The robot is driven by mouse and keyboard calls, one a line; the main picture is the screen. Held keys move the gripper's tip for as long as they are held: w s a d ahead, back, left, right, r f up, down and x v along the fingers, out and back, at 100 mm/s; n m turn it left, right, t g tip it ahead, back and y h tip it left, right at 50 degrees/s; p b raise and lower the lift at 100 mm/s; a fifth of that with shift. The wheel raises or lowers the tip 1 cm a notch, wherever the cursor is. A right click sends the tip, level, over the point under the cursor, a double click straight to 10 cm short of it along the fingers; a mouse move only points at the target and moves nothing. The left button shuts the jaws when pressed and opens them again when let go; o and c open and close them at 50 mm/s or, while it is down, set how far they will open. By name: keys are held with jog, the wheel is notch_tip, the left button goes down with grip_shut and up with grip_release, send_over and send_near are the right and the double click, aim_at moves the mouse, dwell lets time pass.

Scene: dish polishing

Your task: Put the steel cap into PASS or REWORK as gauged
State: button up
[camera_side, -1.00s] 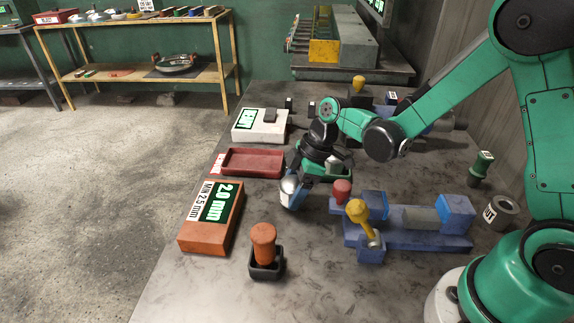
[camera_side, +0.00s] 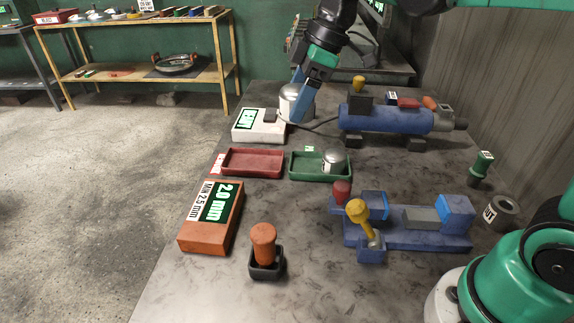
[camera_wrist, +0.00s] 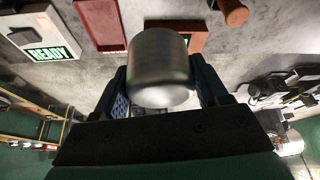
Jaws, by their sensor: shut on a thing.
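My gripper (camera_side: 304,100) is shut on a steel cap (camera_side: 290,104), a smooth silvery cylinder, at the back right of the white READY box. The cap also shows between the blue fingers in the wrist view (camera_wrist: 160,68). I cannot tell whether it touches anything below. The red tray (camera_side: 225,174) is empty. The green tray (camera_side: 305,179) beside it holds another steel cap (camera_side: 334,160). The tray labels are too small to read. The orange gauge block (camera_side: 195,236) carries "MIN 2.5 mm" and its display reads 2.0 mm.
The white box (camera_side: 262,136) has a green READY display and a dark pad on top. A blue cylindrical machine (camera_side: 385,120) stands at the back right. A blue fixture (camera_side: 410,240) with a yellow knob and an orange-handled stamp (camera_side: 263,245) are at the front.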

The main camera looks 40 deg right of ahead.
jog(key=m, duration=0.2)
jog(key=d+m+t+h, duration=0.1)
jog(key=d+f+m, duration=0.1)
jog(key=m, duration=0.1)
jog(key=shift+s+f+m+h, duration=0.1)
jog(key=shift+s+m+h, duration=0.2)
jog(key=shift+h, duration=0.1)
jog(key=s+a+n+g+y, duration=0.3)
jog(key=s+a+n+g, duration=0.1)
jog(key=s+a+n, duration=1)
jog(key=s+a+r+n+g+h, duration=0.1)
jog(key=s+a+n+g+h, duration=0.15)
jog(key=s+n, duration=0.6)
jog(key=s+a+r+n+g+h, duration=0.1)
jog(key=s+n+g+h, duration=0.15)
jog(key=s+n, duration=0.6)
jog(key=shift+n+t+h, duration=0.4)
jog(key=shift+n, duration=0.4)
jog(key=f, duration=0.6)
jog(key=w+f, duration=0.1)
jog(key=f, duration=1.3)
jog(key=shift+w+a, duration=0.15)
jog(key=shift+w, duration=0.15)
jog(key=o, duration=1.5)
jog(key=shift+c, duration=0.2)
